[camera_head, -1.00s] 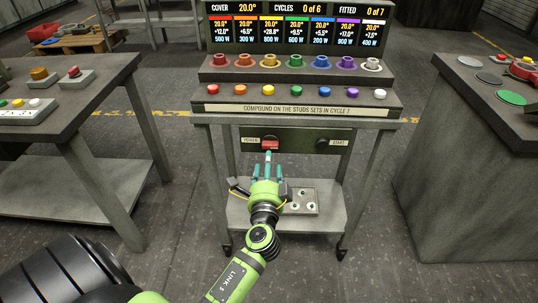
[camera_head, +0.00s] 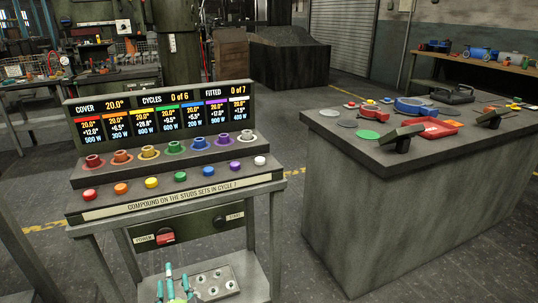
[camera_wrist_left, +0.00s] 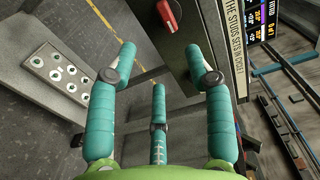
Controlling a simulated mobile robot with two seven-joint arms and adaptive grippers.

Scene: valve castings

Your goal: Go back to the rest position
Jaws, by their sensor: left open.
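My left gripper (camera_head: 172,284) shows at the bottom edge of the head view, below the red power switch (camera_head: 165,237) on the front of the console stand (camera_head: 180,208). In the left wrist view its teal fingers (camera_wrist_left: 160,75) are spread apart with nothing between them. The red switch (camera_wrist_left: 167,15) lies ahead of the fingers and apart from them. My right gripper is in neither view.
A plate with several round studs (camera_head: 216,283) sits on the stand's lower shelf, beside my left gripper. A dark workbench (camera_head: 400,210) with discs, a red tray (camera_head: 436,127) and other parts stands at the right. Grey floor lies between stand and bench.

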